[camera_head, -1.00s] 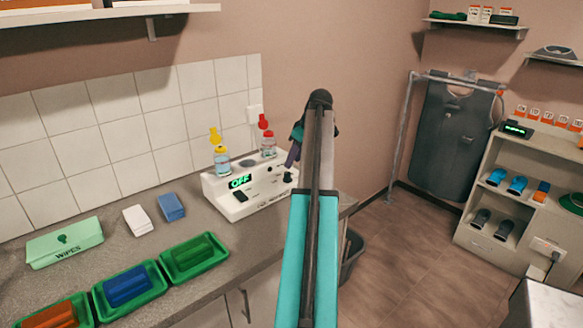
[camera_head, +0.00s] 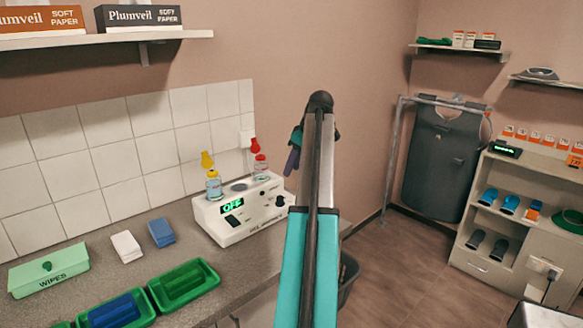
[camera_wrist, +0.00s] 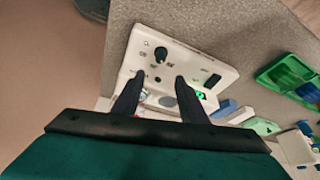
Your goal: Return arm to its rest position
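My arm (camera_head: 309,240) stretches forward through the middle of the head view. My gripper (camera_wrist: 158,92) shows two dark fingers spread apart in the wrist view, with nothing held between them. In the head view the gripper (camera_head: 294,150) is mostly hidden behind the arm's end. Beyond the fingers in the wrist view is a white device (camera_wrist: 205,62) with knobs and a lit display. It is the white device (camera_head: 232,226) on the counter in the head view, and its display reads OFF. I cannot tell the distance between fingers and device.
Bottles with yellow (camera_head: 214,187) and red (camera_head: 261,168) caps stand in the device. On the counter (camera_head: 190,221) are a wipes box (camera_head: 50,270), white and blue blocks, and green trays (camera_head: 208,288). A wall shelf (camera_head: 120,39) hangs above. Floor (camera_head: 392,265) is open at right, before a shelf unit (camera_head: 530,170).

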